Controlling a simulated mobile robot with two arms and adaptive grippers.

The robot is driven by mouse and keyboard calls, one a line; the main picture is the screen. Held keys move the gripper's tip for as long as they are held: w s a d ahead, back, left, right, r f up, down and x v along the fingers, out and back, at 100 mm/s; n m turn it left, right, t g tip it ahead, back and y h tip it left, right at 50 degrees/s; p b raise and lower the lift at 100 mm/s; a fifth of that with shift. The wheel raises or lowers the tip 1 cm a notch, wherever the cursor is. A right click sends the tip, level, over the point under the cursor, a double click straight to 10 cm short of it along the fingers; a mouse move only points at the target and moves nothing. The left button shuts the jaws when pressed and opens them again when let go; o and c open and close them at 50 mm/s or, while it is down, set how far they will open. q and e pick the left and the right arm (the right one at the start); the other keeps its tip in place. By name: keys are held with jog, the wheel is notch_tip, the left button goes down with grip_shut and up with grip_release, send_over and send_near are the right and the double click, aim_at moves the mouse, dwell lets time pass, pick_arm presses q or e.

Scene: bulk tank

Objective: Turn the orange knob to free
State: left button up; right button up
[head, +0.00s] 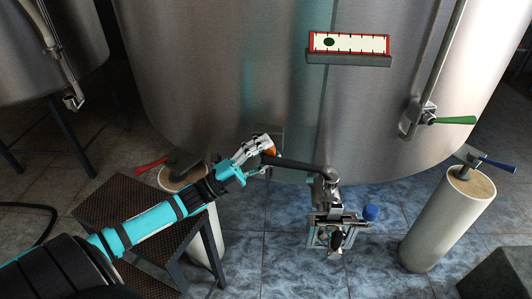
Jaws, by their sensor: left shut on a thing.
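The orange knob (270,151) shows at the tip of my left gripper (264,146), under the big tank. It sits near the left end of a dark pipe. My left gripper is shut on the knob, and its fingers hide part of it. My left arm reaches in from the lower left. My right gripper does not show for sure in the head view.
A large steel tank (240,80) fills the back, with a red-framed gauge (349,43). A green-handled valve (446,121) is at right. A blue-handled valve (492,163) tops a pale cylinder (440,225). A brown perforated step (125,215) and a red handle (151,164) are at left.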

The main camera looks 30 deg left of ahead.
pick_arm(q)
jog(key=o, duration=1.2)
jog(key=shift+a+f, duration=0.1)
jog(key=v, duration=1.2)
